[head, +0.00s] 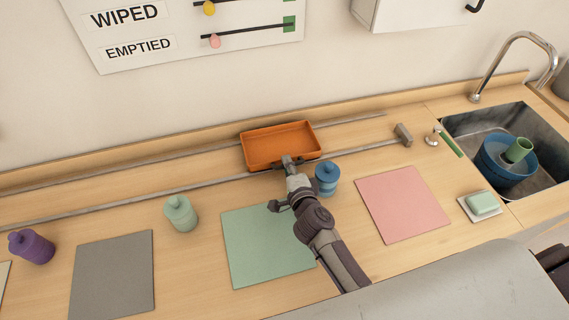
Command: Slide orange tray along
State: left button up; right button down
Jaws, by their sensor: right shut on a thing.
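The orange tray (266,149) sits on the two metal rails at the back of the counter, behind the gap between the green mat and the pink mat. It is shallow, rectangular and looks empty. My right gripper (289,163) is at the tray's front edge, shut on it. The fingertips are small in the view and partly hide that edge. My left gripper does not show.
The front rail (130,201) runs along the counter to a grey end block (403,134) at the right. A blue jar (327,178) stands close beside my right gripper. A pale green jar (181,213), green mat (250,262) and pink mat (403,204) lie in front. A sink (535,125) is at right.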

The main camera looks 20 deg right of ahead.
jog(key=c, duration=1.2)
grip_release()
jog(key=shift+s, duration=0.15)
jog(key=v, duration=1.2)
